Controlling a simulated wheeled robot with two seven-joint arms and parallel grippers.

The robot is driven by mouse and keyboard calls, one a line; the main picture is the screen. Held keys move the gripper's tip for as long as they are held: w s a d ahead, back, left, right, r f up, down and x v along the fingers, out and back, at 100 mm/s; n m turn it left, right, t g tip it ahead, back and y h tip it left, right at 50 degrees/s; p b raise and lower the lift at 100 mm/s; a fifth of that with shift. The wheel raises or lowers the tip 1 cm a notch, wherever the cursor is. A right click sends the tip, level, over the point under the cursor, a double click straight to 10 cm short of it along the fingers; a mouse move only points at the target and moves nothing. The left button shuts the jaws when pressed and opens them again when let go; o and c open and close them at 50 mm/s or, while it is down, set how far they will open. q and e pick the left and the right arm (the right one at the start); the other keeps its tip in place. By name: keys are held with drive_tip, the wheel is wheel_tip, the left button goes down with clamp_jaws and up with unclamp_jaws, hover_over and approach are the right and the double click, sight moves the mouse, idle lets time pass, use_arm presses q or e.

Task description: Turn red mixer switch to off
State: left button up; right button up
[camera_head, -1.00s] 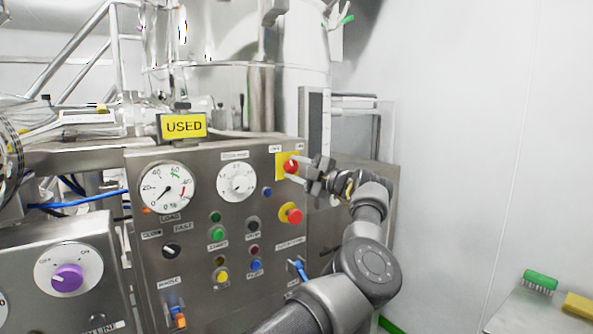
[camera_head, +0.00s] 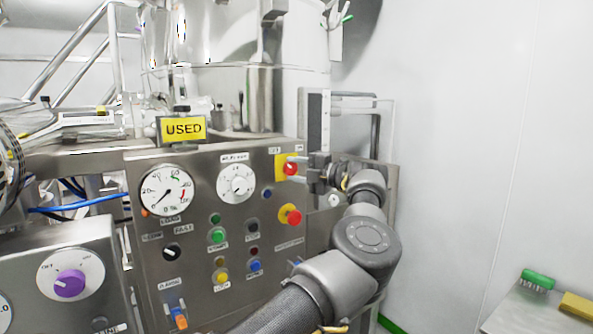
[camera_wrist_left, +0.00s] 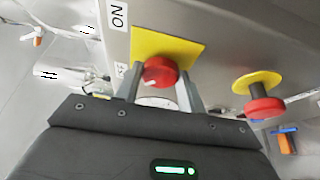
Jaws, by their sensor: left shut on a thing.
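The red mixer switch (camera_head: 290,169) is a round red knob on a yellow plate at the upper right of the steel control panel. It also shows in the left wrist view (camera_wrist_left: 159,71), with a small white mark on its face and an "ON" label above and to the left of its plate. My left gripper (camera_head: 299,168) is at the switch, coming from the right. In the wrist view its fingers lie on either side of the knob and are shut on it. The exact angle of the knob is hard to tell. My right gripper is not in view.
A red mushroom button (camera_head: 294,216) on a yellow base sits just below the switch. A purple knob (camera_head: 69,283) is at the lower left.

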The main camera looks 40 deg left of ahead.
use_arm(q)
drive_tip(key=o, duration=1)
drive_tip(key=shift+c, duration=0.2)
drive_tip(key=w+d+b, duration=0.1)
drive_tip(key=d+b, duration=0.1)
drive_tip(key=d, duration=0.8)
drive_tip(key=shift+d+b, duration=0.3)
drive_tip(key=shift+d, duration=0.1)
